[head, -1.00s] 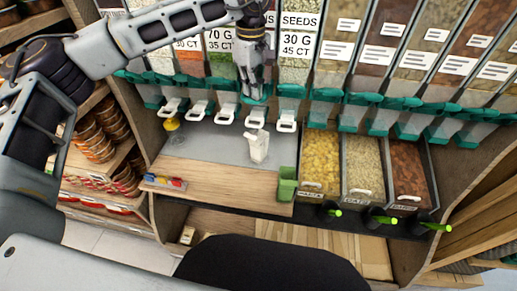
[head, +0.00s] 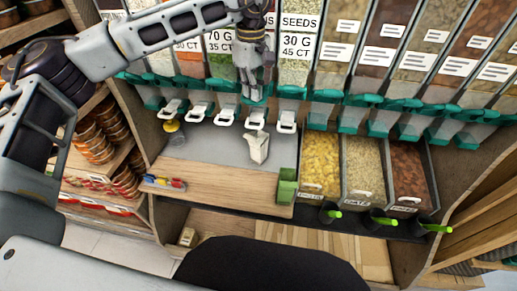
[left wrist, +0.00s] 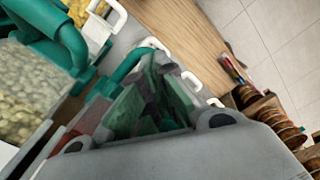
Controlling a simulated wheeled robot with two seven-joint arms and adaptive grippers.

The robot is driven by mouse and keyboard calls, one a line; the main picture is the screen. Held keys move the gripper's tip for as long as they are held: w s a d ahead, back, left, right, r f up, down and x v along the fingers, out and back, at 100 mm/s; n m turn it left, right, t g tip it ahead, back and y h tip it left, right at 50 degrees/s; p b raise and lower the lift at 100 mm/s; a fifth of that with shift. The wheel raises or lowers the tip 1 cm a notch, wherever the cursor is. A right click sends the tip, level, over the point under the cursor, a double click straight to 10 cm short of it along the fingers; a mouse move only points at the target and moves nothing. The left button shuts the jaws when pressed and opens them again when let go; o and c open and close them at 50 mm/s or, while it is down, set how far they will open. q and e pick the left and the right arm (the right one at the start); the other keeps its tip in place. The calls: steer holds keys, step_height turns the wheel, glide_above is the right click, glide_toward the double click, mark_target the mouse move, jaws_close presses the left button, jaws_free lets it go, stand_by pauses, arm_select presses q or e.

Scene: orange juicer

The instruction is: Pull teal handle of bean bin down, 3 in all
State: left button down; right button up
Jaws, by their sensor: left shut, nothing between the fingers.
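My left gripper (head: 257,91) is shut and empty, pointing down in front of the bean bin. Its fingertips are at the teal handle (head: 260,101), which they partly cover; I cannot tell whether they touch it. The bin's white spout (head: 255,118) shows just below. A white paper bag (head: 258,147) stands on the counter under that spout, leaning slightly. In the left wrist view, my gripper's fingers (left wrist: 152,98) cover much of the teal part behind them. A neighbouring bin's curved teal handle (left wrist: 70,45) is at the upper left. My right gripper is not in view.
More bins with teal handles line both sides. Open crates of pasta (head: 320,172) and oats (head: 363,170) stand right of the counter. A green box (head: 286,186) and small coloured items (head: 164,182) lie near the counter's front. The grey counter beside the bag is clear.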

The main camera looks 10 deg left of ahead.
arm_select(q)
step_height(320, 180, up, 6)
steer(key=w+p, duration=0.1)
steer(key=p, duration=0.3)
steer(key=shift+r, duration=0.2)
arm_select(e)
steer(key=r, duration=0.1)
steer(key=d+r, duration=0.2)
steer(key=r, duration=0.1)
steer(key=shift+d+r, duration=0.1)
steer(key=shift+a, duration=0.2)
